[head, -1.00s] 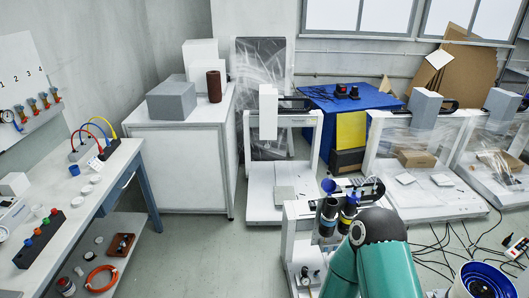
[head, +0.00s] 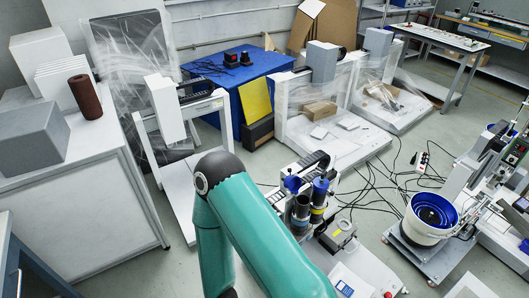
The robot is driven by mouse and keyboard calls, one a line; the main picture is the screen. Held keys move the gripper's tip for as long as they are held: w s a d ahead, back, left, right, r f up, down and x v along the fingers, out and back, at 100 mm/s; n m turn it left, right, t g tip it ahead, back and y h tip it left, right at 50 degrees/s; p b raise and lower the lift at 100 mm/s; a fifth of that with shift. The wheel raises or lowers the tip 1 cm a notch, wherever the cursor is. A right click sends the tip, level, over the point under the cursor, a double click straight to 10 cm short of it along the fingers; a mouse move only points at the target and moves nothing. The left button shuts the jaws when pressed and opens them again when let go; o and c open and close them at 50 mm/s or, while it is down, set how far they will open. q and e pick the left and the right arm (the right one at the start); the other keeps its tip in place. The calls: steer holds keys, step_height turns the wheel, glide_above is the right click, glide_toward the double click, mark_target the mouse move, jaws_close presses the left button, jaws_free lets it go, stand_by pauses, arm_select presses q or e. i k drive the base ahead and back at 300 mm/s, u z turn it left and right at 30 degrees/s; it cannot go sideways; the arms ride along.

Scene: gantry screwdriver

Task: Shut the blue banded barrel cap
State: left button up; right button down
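Two dark upright barrels stand side by side on the gantry machine near the middle of the head view. The left barrel (head: 301,209) has a blue cap (head: 292,184) that sits up and off to its left, apart from the barrel's mouth, so it looks open. The right barrel (head: 319,204) shows a yellow band, and its blue cap (head: 322,183) sits on top. A teal arm of mine rises in front, left of the barrels. Neither gripper shows in this view.
A white cabinet (head: 80,205) stands at the left.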

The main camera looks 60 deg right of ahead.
mark_target(292, 183)
steer(key=z, duration=0.5)
steer(key=i, duration=1.2)
steer(key=z, duration=0.8)
steer(key=k, duration=0.75)
steer(key=z, duration=0.15)
steer(key=i, duration=0.85)
steer(key=u, duration=0.05)
